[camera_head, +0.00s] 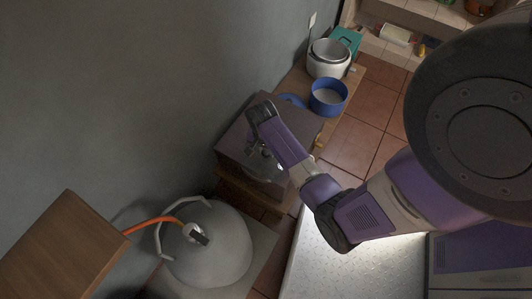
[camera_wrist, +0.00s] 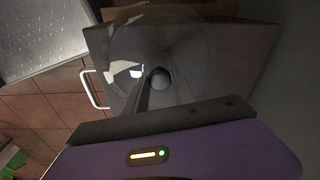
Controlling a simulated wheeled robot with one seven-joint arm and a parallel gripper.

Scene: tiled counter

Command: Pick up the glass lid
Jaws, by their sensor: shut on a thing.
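The clear glass lid (camera_wrist: 122,45) fills the upper middle of the wrist view, with a dark round knob (camera_wrist: 160,77) at its centre. My gripper (camera_wrist: 161,88) is shut on the lid's knob, one finger on each side of it. In the head view my gripper (camera_head: 256,149) is over the brown box-like surface (camera_head: 230,143). The lid (camera_head: 265,167) shows there only faintly, partly hidden by my wrist. I cannot tell whether the lid touches the surface below.
A blue pot (camera_head: 329,97) and stacked pale pots (camera_head: 328,65) stand on the wooden counter behind. A grey gas cylinder (camera_head: 214,252) with an orange hose and a wooden cabinet (camera_head: 58,248) are at lower left. The wall borders the left side.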

